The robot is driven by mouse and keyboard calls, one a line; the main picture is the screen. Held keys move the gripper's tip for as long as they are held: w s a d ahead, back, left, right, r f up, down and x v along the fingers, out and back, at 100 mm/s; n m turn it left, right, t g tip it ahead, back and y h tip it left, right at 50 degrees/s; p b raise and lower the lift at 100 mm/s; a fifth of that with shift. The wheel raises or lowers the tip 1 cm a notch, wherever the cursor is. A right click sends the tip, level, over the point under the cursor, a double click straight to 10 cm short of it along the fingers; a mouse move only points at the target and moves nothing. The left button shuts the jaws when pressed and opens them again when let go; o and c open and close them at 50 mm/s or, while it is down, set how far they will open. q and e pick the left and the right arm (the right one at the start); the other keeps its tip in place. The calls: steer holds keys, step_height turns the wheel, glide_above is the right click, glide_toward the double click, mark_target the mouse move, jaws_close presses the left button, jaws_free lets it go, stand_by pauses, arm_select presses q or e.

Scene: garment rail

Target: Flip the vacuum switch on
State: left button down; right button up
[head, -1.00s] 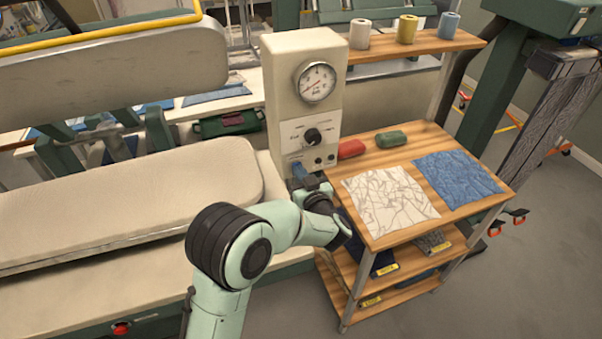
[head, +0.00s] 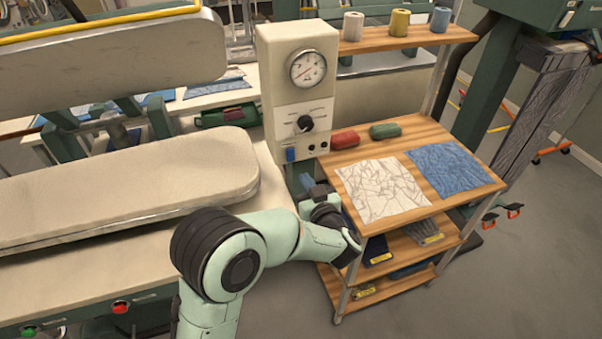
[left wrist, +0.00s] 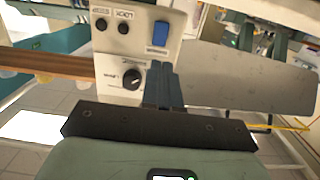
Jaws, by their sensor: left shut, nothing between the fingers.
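The vacuum switch looks to be the blue rocker (head: 290,155) low on the left of the cream control panel (head: 272,80). It also shows in the left wrist view (left wrist: 160,33), where the picture is upside down. Its on or off position is too small to tell. My left gripper (head: 307,184) is shut and empty, a little below and in front of the switch in the head view. In the left wrist view its fingers (left wrist: 165,76) lie together, pointing toward the panel, with a visible gap to the blue switch. My right gripper is not in view.
The panel also has a gauge (head: 308,68), a black knob (head: 305,123) and small black buttons. A wooden shelf cart (head: 425,133) with cloth pieces and red and green rolls stands close on the right. A padded press board (head: 120,190) lies to the left.

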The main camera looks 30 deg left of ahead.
arm_select(q)
steer(key=v, duration=0.3)
steer(key=shift+s+d, duration=0.2)
steer(key=shift+d, duration=0.1)
steer(key=s+d+f+m+g+h, duration=0.1)
steer(key=s+f+m+h, duration=0.15)
steer(key=f, duration=0.75)
steer(key=s+d+f+m+g+h, duration=0.15)
steer(key=f+h, duration=0.25)
steer(key=f, duration=0.7)
steer(key=s+d+f+m+g+h, duration=0.15)
steer(key=f+h, duration=0.25)
steer(key=f, duration=0.6)
steer(key=s+d+f+g+h, duration=0.2)
steer(key=s+f, duration=0.2)
steer(key=s, duration=0.4)
steer(key=s+d+f+g+h, duration=0.2)
steer(key=s+d+f+g, duration=0.1)
steer(key=s, duration=0.6)
steer(key=s+d+f+g+h, duration=0.2)
steer(key=s+f, duration=0.3)
steer(key=s, duration=0.4)
steer(key=shift+s+d+f+g, duration=0.15)
steer(key=shift+d+f+g, duration=0.25)
steer(key=shift+d+g, duration=0.15)
steer(key=shift+a, duration=0.1)
